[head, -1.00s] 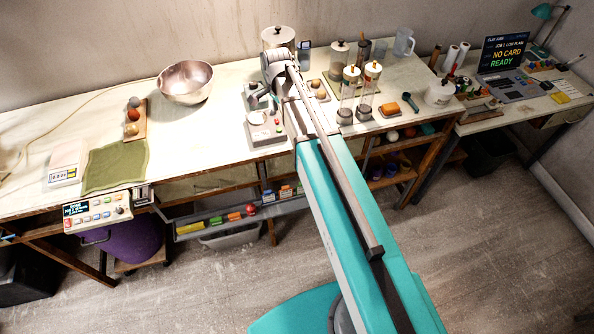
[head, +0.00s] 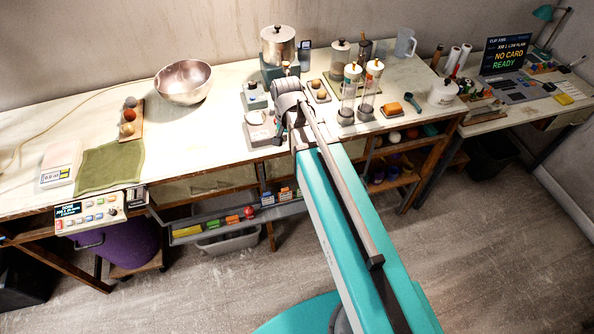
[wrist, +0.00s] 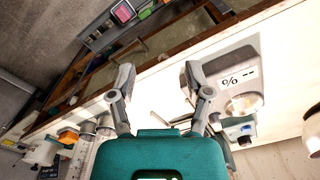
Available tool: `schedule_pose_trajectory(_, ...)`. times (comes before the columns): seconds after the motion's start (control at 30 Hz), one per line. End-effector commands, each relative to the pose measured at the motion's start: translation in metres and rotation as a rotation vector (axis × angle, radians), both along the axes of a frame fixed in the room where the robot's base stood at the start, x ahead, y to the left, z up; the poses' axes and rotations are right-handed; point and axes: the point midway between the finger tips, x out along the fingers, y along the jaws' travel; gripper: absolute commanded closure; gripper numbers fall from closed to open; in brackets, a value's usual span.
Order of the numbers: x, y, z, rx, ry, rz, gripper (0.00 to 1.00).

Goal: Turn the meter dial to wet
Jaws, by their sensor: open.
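The meter (head: 257,119) is a pale box with a round white dish on top, standing near the bench's front edge. In the wrist view the meter (wrist: 223,75) is at the right, with a "% --" display and the round dish. I cannot make out its dial clearly; part of the meter is behind my right finger. My gripper (wrist: 158,78) is open and empty, its fingers apart over the bench. The right finger is close to the meter's edge; I cannot tell if it touches. In the head view my wrist hides the fingers and part of the meter.
A small device (head: 254,97) and a steel pot (head: 278,47) stand behind the meter. Two clear cylinders (head: 349,92) stand to the right. A metal bowl (head: 183,83) is at the left. Bench between bowl and meter is clear.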

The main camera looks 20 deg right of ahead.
Motion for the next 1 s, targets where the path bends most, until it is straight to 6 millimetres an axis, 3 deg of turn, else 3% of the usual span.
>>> schedule_pose_trajectory(0.6, -0.063, 0.000, -0.027, 0.000, 0.000, 0.410, 0.36)
schedule_pose_trajectory(1.0, -0.076, -0.001, -0.032, 0.000, 0.000, 0.524, 0.36)
